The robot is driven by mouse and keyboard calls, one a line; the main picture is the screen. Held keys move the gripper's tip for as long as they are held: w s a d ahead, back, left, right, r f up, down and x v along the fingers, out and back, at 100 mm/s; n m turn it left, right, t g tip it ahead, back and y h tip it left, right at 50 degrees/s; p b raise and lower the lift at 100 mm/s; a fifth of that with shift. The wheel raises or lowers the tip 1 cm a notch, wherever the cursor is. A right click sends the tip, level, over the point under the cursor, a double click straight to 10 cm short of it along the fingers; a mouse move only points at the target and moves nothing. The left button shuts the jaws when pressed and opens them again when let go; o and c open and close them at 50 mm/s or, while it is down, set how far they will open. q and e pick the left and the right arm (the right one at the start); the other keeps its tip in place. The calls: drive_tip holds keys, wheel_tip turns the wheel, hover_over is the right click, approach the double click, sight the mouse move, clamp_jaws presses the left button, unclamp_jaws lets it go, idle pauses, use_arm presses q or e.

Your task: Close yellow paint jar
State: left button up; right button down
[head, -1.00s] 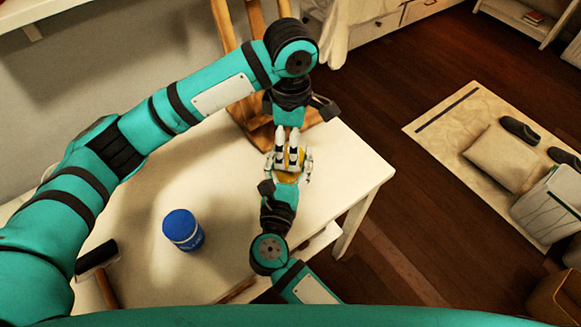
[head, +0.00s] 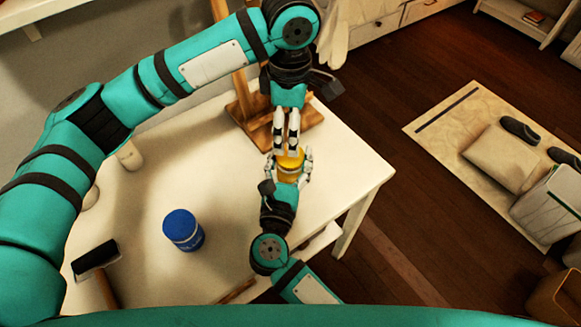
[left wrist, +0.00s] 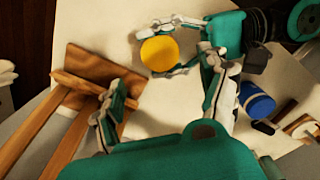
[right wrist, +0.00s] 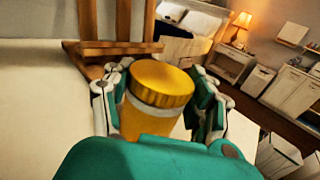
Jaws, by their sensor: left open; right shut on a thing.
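The yellow paint jar (head: 289,165) is near the right part of the white table, with a yellow lid on top. In the right wrist view the jar (right wrist: 157,100) stands upright between my right gripper's fingers, its ribbed lid seated on it. My right gripper (head: 290,172) is shut around the jar's body. My left gripper (head: 287,143) is open just behind and above the lid, holding nothing. In the left wrist view the round lid (left wrist: 159,54) lies beyond my open left fingers (left wrist: 165,108). Whether the lid is screwed tight cannot be told.
A blue jar (head: 183,230) stands on the white table (head: 225,265) left of my right arm. A black roller (head: 95,258) lies at the left. A wooden easel (head: 250,110) stands behind my left gripper. A pale bottle (head: 129,156) is partly hidden by my left arm.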

use_arm(q)
drive_tip(key=shift+f, duration=4)
drive_tip(key=c, duration=1)
drive_tip(key=o, duration=1)
drive_tip(key=shift+o, duration=0.2)
drive_tip(key=shift+r, duration=2.25)
drive_tip(key=o, duration=0.4)
